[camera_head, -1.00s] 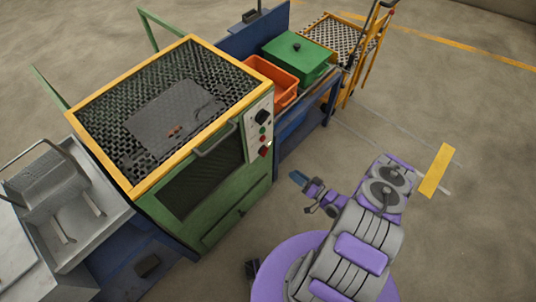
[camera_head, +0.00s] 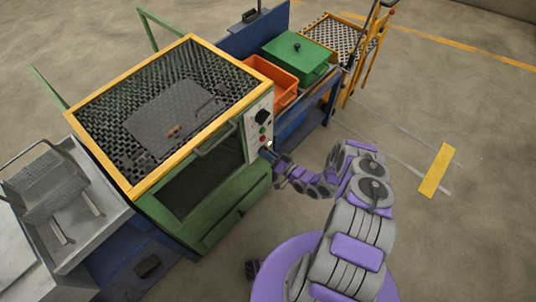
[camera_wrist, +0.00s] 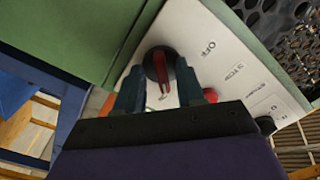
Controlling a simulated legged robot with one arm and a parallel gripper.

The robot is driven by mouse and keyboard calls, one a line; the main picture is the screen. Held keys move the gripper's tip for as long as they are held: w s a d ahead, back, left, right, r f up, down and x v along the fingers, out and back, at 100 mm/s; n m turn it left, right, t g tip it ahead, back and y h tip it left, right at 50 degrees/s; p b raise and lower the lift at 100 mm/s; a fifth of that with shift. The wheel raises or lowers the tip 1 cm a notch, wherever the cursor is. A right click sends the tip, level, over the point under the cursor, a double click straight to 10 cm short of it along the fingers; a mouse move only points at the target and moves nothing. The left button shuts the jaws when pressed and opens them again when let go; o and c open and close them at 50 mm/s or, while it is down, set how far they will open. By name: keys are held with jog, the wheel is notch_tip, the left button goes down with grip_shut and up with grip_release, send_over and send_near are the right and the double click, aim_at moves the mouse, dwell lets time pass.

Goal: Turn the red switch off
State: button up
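The red switch (camera_wrist: 161,72) is a red handle on a round dark base, on the white control panel (camera_wrist: 222,60). In the wrist view its handle runs nearly up and down. The word OFF is printed to its right. My gripper (camera_head: 267,153) is at the lower part of the panel on the furnace front. In the wrist view its two dark fingers are apart, one on each side of the red handle. I cannot tell whether they touch it. In the head view my gripper covers most of the switch.
The green furnace (camera_head: 215,215) has a yellow-edged mesh top. A black knob (camera_head: 263,117) sits higher on its panel. An orange bin (camera_head: 285,82) and a green box (camera_head: 296,58) stand beyond it. Open floor lies to the right.

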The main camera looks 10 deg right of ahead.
jog(key=shift+a, duration=0.15)
jog(key=shift+c, duration=0.4)
grip_shut()
